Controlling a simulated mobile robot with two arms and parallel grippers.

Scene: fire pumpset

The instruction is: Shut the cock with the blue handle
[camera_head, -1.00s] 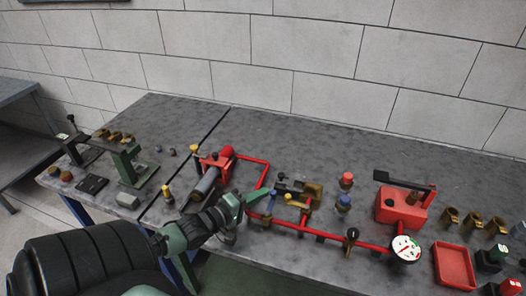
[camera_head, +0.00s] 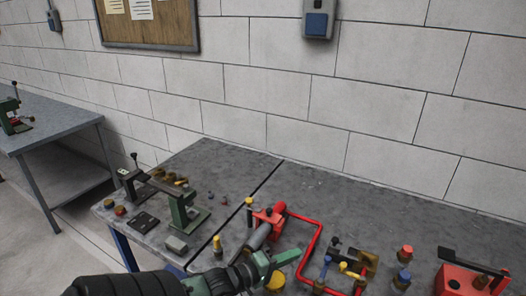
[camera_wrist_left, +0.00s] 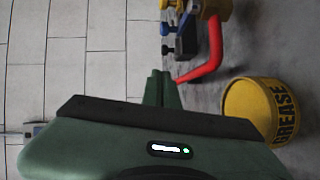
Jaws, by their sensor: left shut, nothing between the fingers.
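The cock with the blue handle (camera_head: 324,264) stands on the red pipe, near the bottom of the head view. The handle's exact angle is too small to tell. My right gripper is not in view.
A yellow grease can (camera_wrist_left: 250,108) stands close to my left gripper. The red pipe (camera_head: 312,240) bends around from the red pump (camera_head: 268,217). A green press (camera_head: 182,211) stands on the left of the bench. A red box with a black lever (camera_head: 463,281) is at right.

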